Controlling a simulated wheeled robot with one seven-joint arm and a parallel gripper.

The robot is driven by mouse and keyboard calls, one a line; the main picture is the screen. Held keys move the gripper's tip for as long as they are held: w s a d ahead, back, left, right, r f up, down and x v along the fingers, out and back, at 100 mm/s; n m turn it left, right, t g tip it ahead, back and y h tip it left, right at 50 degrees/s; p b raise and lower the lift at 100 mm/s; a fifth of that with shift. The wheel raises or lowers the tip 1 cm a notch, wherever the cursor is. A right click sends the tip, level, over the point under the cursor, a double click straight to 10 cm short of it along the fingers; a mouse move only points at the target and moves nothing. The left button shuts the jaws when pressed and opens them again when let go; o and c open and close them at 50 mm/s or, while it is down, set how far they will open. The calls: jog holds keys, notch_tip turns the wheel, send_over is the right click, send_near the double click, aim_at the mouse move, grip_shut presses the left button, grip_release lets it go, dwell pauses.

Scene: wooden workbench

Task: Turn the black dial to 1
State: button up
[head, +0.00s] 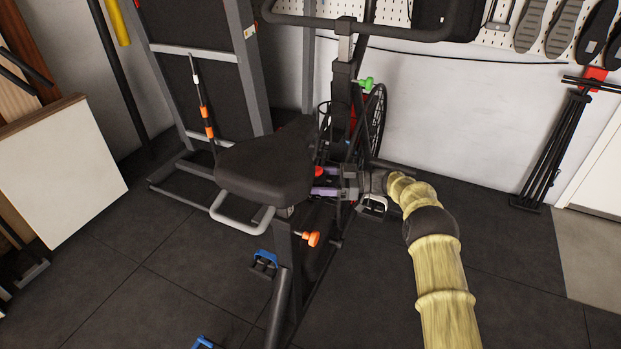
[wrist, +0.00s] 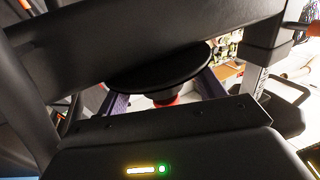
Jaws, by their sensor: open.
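My gripper (head: 318,182) is open, with its purple fingers apart, beside the black frame of the exercise bike (head: 345,80), just right of the seat's front. In the wrist view a black round disc (wrist: 158,74) with a red part (wrist: 165,100) below it sits between the purple fingers. This disc may be the black dial, but I see no numbers or pointer on it. A black bar of the frame covers part of it. The fingertips are partly hidden, and I cannot tell whether they touch it. In the head view a small red part (head: 318,171) shows by the fingers.
The black seat (head: 265,160) is left of my gripper. A green knob (head: 366,84) is above it and an orange knob (head: 312,239) below. A spoked wheel (head: 376,120) stands behind. The dark floor (head: 510,280) at the right is mostly clear.

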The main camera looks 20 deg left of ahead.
jog(key=p+v, duration=0.1)
jog(key=v, duration=1.3)
jog(key=shift+p, duration=0.35)
jog(key=shift+r, duration=0.1)
